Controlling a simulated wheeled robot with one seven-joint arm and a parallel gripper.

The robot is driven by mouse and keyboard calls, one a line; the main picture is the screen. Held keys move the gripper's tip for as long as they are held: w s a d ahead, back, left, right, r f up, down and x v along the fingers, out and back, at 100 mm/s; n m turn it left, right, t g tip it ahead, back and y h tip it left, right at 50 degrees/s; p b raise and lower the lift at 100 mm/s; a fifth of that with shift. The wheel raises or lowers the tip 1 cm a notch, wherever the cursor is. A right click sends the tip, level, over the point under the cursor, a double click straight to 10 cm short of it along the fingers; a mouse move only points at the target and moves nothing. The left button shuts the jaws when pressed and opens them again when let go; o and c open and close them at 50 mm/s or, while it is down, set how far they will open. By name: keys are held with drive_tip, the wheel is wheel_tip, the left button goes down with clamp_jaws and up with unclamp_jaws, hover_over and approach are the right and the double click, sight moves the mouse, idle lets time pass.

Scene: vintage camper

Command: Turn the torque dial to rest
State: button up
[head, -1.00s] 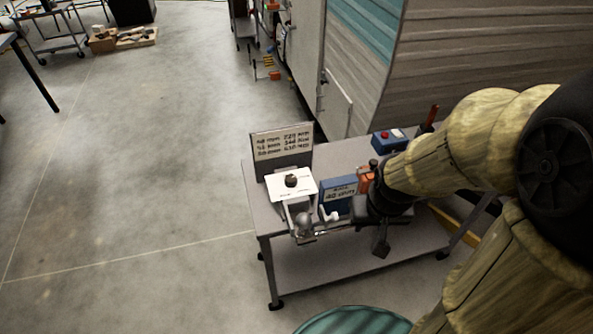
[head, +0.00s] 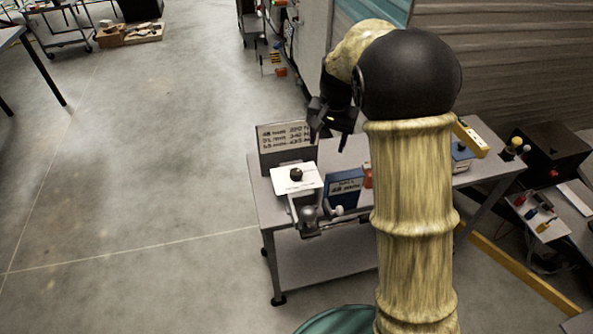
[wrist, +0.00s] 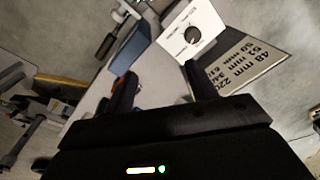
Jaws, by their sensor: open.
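The torque dial is a black round knob (head: 296,174) on a white plate (head: 283,184) at the left end of the grey table. In the wrist view the dial (wrist: 193,36) sits on its white plate (wrist: 171,43) near the top, ahead of the right finger, with small marks around it. My gripper (head: 333,127) is open and empty, raised above and to the right of the dial, not touching it. The wrist view shows both fingers of my gripper (wrist: 163,90) apart. The knob's exact setting is too small to read.
My arm hides the table's middle. Open floor lies to the left.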

hover_over(296, 171)
drive_tip(key=shift+s+d+m+g, duration=0.2)
drive_tip(key=shift+d+m+g, duration=0.1)
drive_tip(key=shift+d, duration=0.15)
drive_tip(key=shift+f, duration=0.15)
drive_tip(key=f, duration=1.1)
drive_tip(key=f+p, duration=0.1)
drive_tip(key=f, duration=0.5)
drive_tip(key=shift+w+a+f, duration=0.1)
drive_tip(key=shift+w+a, duration=0.05)
drive_tip(key=shift+a, duration=0.2)
drive_tip(key=c, duration=1)
